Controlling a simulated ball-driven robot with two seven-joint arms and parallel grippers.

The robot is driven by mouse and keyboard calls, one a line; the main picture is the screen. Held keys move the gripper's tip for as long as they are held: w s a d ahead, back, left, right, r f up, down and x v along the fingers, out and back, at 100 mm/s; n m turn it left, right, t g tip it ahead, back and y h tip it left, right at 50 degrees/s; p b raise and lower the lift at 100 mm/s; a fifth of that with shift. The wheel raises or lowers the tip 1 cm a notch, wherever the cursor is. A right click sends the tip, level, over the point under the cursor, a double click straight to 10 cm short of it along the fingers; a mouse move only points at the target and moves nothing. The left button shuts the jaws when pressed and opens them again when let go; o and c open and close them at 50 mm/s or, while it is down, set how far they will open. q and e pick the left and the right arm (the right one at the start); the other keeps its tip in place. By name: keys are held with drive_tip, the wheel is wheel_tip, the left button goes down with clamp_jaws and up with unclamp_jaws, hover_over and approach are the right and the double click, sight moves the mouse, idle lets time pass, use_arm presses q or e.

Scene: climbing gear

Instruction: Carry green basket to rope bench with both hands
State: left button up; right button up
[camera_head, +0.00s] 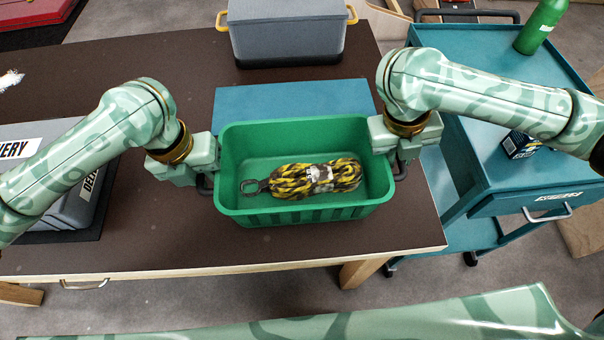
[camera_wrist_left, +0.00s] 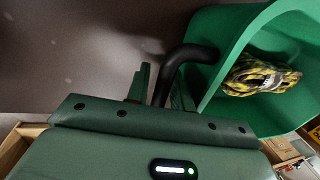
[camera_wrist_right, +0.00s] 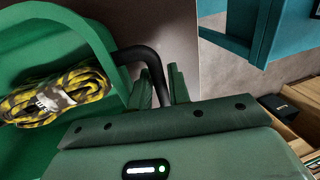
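The green basket (camera_head: 305,215) is upright over the brown table (camera_head: 150,75), in front of a flat blue mat (camera_head: 290,97). A coiled yellow and black rope (camera_head: 310,178) lies inside it. My left gripper (camera_head: 206,182) is at the basket's left side, its fingers closed about the black left handle (camera_wrist_left: 188,53). My right gripper (camera_head: 400,165) is at the right side, its fingers closed about the black right handle (camera_wrist_right: 140,54). Whether the basket's underside touches the table is hidden. No label shows which surface is the rope bench.
A grey crate (camera_head: 285,35) with yellow handles stands behind the mat. A grey box (camera_head: 65,195) marked as delivery lies on the left of the table. A teal cart (camera_head: 470,70) on the right carries a green bottle (camera_head: 541,27) and a small dark box (camera_head: 520,145).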

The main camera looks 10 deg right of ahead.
use_arm(q)
drive_tip(key=shift+c, duration=0.3)
use_arm(e)
drive_tip(key=shift+c, duration=0.3)
use_arm(q)
clamp_jaws()
use_arm(e)
clamp_jaws()
use_arm(q)
drive_tip(key=shift+r, duration=0.1)
use_arm(e)
drive_tip(key=shift+r, duration=0.1)
